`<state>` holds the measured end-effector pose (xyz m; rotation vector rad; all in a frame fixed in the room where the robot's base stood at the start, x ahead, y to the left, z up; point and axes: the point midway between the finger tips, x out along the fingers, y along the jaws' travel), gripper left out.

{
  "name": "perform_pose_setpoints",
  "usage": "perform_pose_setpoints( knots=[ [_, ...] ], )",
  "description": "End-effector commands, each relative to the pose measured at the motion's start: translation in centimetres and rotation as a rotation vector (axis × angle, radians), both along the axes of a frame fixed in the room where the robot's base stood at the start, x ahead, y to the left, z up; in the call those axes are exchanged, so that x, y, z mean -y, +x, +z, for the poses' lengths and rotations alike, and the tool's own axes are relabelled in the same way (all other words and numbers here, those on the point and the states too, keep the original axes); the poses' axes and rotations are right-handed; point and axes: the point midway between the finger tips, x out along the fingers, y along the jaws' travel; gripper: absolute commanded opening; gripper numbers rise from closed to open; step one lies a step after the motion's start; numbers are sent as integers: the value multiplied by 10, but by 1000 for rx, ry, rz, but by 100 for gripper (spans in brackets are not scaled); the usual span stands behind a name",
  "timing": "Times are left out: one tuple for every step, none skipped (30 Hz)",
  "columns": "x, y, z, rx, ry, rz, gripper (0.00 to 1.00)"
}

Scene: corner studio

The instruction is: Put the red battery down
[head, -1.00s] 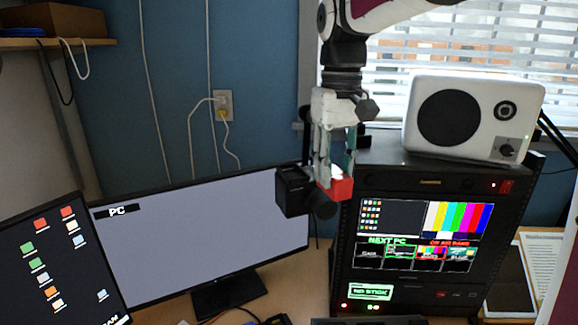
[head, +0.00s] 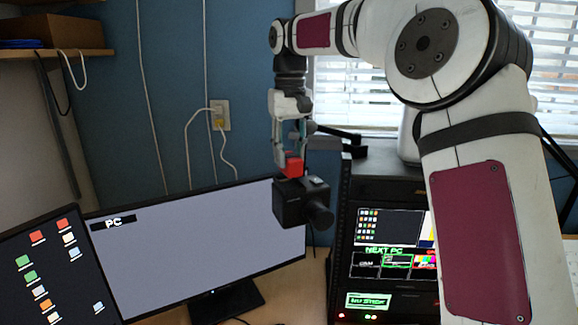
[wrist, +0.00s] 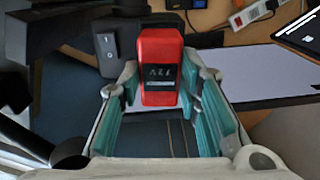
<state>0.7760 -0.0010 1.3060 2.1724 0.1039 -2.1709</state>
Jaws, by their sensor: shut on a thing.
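The red battery (head: 292,163) is in my gripper (head: 291,153), which points down in front of the blue wall. In the wrist view the red battery (wrist: 160,68) sits upright between the two teal-padded fingers of my gripper (wrist: 163,82), which is shut on it. The battery's dark labelled face is toward the wrist camera. In the head view a black box-shaped camera (head: 292,205) with a round lens is just below the battery. I cannot tell whether the two touch. What lies under the battery is hidden.
A large monitor (head: 190,250) marked PC stands left of and behind the gripper. A black equipment rack (head: 345,240) with lit screens stands to the right. My own arm covers much of the right side. In the wrist view, a power strip (wrist: 250,14) lies at the upper right.

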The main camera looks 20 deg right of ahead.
Motion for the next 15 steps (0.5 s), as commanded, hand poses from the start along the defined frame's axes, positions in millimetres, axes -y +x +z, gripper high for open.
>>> perform_pose_setpoints(
  knots=[
    [-1, 3, 0, 1, 1, 1, 0],
    [-1, 4, 0, 0, 1, 0, 0],
    [-1, 5, -2, -1, 1, 0, 0],
    [-1, 4, -4, -2, 1, 0, 0],
    [-1, 4, -6, -3, 1, -1, 0],
    [-1, 3, -12, -5, 0, 0, 0],
    [0, 3, -16, -4, 0, -1, 0],
    [0, 2, -20, -5, 0, -1, 0],
    [0, 3, -25, -4, 0, -1, 0],
    [0, 3, -28, -4, 0, -1, 0],
    [-1, 3, -31, -3, 0, -1, 0],
    [-1, 3, -33, -1, 0, -1, 0],
    [-1, 3, -34, -1, 0, -1, 0],
    [-1, 4, -35, 0, -1, -1, 0],
    [-1, 4, -35, 0, -1, -1, 0]
  ],
)
